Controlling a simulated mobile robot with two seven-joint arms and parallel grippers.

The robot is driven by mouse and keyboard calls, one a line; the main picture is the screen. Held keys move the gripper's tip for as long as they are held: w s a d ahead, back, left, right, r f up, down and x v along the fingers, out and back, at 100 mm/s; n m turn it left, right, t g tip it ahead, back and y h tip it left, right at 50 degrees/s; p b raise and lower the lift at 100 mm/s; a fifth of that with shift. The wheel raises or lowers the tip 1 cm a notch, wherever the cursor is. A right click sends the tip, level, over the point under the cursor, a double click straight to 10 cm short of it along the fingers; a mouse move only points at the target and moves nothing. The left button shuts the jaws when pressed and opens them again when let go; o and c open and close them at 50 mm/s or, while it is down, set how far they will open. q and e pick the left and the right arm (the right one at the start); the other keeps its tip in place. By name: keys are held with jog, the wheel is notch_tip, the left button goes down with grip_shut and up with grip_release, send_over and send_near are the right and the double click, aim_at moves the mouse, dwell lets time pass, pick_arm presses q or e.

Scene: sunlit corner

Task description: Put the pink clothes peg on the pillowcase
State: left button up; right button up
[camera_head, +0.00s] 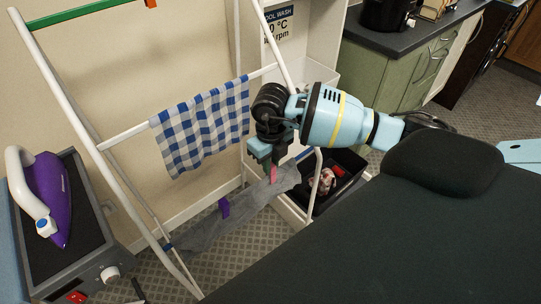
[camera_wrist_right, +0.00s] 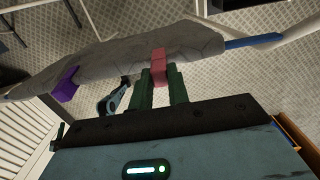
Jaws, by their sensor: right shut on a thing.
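The pink clothes peg (camera_head: 273,174) is between the fingertips of my right gripper (camera_head: 268,158), which points down over the drying rack. In the wrist view the peg (camera_wrist_right: 158,66) is gripped by the green fingers (camera_wrist_right: 160,85) and overlaps the edge of the grey cloth, which looks like the pillowcase (camera_wrist_right: 120,58). I cannot tell whether the peg is clipped on it. The pillowcase (camera_head: 237,213) lies along a low blue-ended rail. A purple peg (camera_head: 224,208) sits on it, left of the pink one; it also shows in the wrist view (camera_wrist_right: 66,84). My left gripper is not in view.
A blue-and-white checked cloth (camera_head: 203,127) hangs on a higher rail of the white rack (camera_head: 103,145). A dark crate (camera_head: 343,182) stands right of the pillowcase. A purple iron (camera_head: 55,195) sits on a dark-topped unit at left. Green cabinets (camera_head: 385,82) stand at the back.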

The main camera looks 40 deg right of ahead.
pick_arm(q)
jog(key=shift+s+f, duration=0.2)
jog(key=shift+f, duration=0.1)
pick_arm(e)
jog(key=shift+f, duration=0.6)
jog(key=o, duration=0.8)
jog(key=shift+r+p, duration=1.55)
jog(key=shift+r, duration=2.1)
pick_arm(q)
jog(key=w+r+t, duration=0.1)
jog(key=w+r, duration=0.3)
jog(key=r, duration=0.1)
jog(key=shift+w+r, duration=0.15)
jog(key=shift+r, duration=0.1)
pick_arm(e)
jog(key=shift+f, duration=0.1)
